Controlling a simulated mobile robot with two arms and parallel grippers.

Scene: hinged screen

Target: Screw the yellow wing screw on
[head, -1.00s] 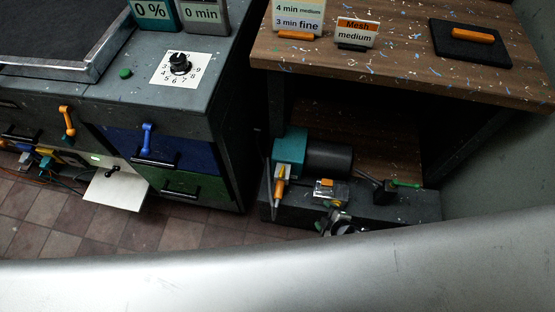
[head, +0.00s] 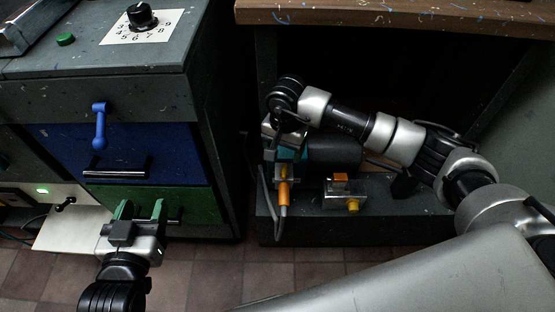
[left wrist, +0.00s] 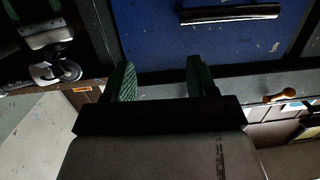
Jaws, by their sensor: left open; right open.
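A small yellow knob (head: 353,206), which looks like the wing screw, sits low on the front of a metal block (head: 336,193) with an orange part on top. The block is on the dark low ledge in the head view. Its wings are too small to make out. My right gripper (head: 278,135) is left of the block, over the teal machine (head: 290,154); its fingertips are mostly hidden. My left gripper (head: 139,209) is open and empty before the green drawer (head: 195,205), far from the knob. Its open fingers also show in the left wrist view (left wrist: 160,78).
A dark cylinder (head: 333,148) extends right from the teal machine. An orange plug with a cable (head: 284,192) hangs in front. A blue drawer (head: 65,140) is above the green one. A wooden bench top (head: 400,10) overhangs the ledge. The tiled floor (head: 205,275) is clear.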

